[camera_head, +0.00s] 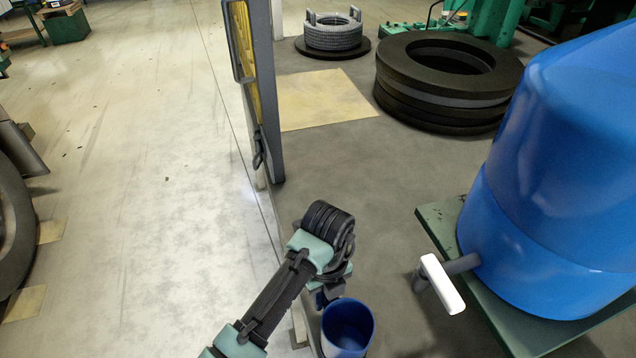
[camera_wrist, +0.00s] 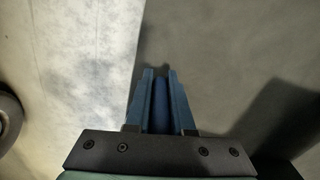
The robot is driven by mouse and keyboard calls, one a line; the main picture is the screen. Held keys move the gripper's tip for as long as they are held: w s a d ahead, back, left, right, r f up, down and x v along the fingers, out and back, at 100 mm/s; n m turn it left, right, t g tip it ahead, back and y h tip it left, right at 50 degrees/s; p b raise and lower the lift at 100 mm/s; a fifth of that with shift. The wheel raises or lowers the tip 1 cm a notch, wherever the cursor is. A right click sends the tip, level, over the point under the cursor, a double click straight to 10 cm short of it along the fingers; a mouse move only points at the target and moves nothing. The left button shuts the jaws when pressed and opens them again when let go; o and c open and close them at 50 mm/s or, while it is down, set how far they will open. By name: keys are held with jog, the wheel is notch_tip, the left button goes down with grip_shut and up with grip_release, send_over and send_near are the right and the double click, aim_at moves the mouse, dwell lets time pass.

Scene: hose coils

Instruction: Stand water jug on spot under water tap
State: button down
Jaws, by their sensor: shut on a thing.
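The water jug (camera_head: 348,326) is a blue, open-topped vessel at the bottom middle of the head view, and it looks empty. My gripper (camera_head: 326,297) is at its upper left side, shut on it. In the wrist view, the gripper fingers (camera_wrist: 160,92) close on a narrow blue part of the jug (camera_wrist: 161,106). The water tap (camera_head: 460,265) has a white handle (camera_head: 442,284) and sticks out left from a large blue barrel (camera_head: 555,190). The jug is left of and nearer than the tap. No marked spot shows below the tap. The jug's base is cut off.
The barrel stands on a green stand (camera_head: 440,222) with a protruding edge. A grey post (camera_head: 265,100) rises left of centre. Stacked black tyres (camera_head: 448,85) and a grey coil (camera_head: 333,34) lie farther back. Grey floor between jug and tap is clear.

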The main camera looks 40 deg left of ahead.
jog(key=shift+w+d+f+b, duration=0.2)
jog(key=shift+w+f+b, duration=0.05)
jog(key=shift+f, duration=0.15)
jog(key=shift+w+d+f+b, duration=0.15)
jog(key=shift+w+f+b, duration=0.1)
jog(key=shift+f, duration=0.15)
jog(key=shift+w+d+r, duration=0.2)
jog(key=shift+w+d, duration=0.05)
jog(key=shift+w, duration=0.05)
jog(key=shift+w+d+b, duration=0.5)
jog(key=shift+w+d, duration=0.25)
jog(key=shift+w, duration=0.45)
jog(key=shift+w+d+b, duration=0.45)
jog(key=shift+w+d, duration=0.35)
jog(key=shift+w, duration=0.35)
jog(key=shift+w+d+b, duration=0.5)
jog(key=shift+w+d, duration=0.25)
jog(key=shift+w, duration=0.45)
jog(key=shift+w+d, duration=0.2)
jog(key=shift+w, duration=0.05)
jog(key=shift+r, duration=0.1)
jog(key=shift+f, duration=0.55)
jog(key=c, duration=0.7)
grip_release()
jog(key=shift+r, duration=0.15)
